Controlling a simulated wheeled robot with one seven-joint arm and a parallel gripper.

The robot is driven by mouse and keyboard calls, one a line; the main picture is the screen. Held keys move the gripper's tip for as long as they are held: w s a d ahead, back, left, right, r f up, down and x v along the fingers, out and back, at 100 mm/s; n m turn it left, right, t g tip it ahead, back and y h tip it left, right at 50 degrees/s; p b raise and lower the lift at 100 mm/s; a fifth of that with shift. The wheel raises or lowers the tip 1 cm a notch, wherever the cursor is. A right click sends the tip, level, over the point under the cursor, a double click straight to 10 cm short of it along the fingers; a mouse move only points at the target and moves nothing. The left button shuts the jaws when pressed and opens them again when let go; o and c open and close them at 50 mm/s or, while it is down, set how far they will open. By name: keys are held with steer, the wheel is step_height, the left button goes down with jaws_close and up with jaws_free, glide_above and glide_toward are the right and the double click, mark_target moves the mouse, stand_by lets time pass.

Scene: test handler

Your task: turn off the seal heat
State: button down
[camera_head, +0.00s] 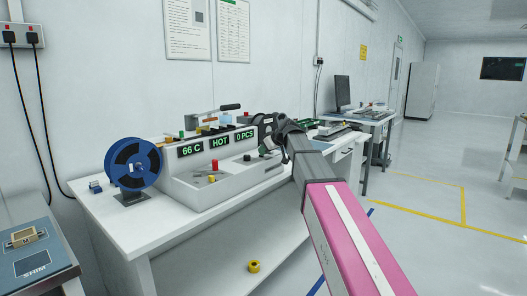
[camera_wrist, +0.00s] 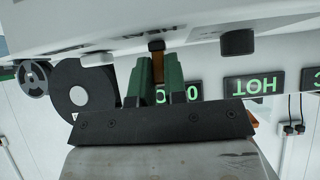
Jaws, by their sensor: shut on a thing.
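The white sealing machine (camera_head: 232,181) stands on the bench, with green-lit displays reading "66 C", "HOT" and "0 PCS". My gripper (camera_head: 264,143) is at the machine's right end, beside the "0 PCS" display; its fingertips are hard to make out there. In the wrist view, which is upside down, the green fingers of my gripper (camera_wrist: 155,78) are shut on a small orange-brown piece (camera_wrist: 157,62) with a dark end, at the white panel. It looks like a switch lever, but its setting cannot be told. A black knob (camera_wrist: 238,42) is beside it. The "HOT" display (camera_wrist: 255,87) is lit.
A red button (camera_head: 214,165) is on the machine's deck. A blue reel (camera_head: 133,163) stands left of the machine. A small yellow roll (camera_head: 254,266) lies below, at the bench's lower part. A desk with a monitor (camera_head: 342,91) is behind at right. The floor at right is open.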

stand_by(0.5)
steer(key=c, duration=1.2)
jaws_free()
steer(key=shift+o, duration=0.2)
steer(key=v, duration=1)
steer(key=shift+s+d+r, duration=0.15)
steer(key=shift+s+d, duration=0.05)
steer(key=shift+d, duration=0.1)
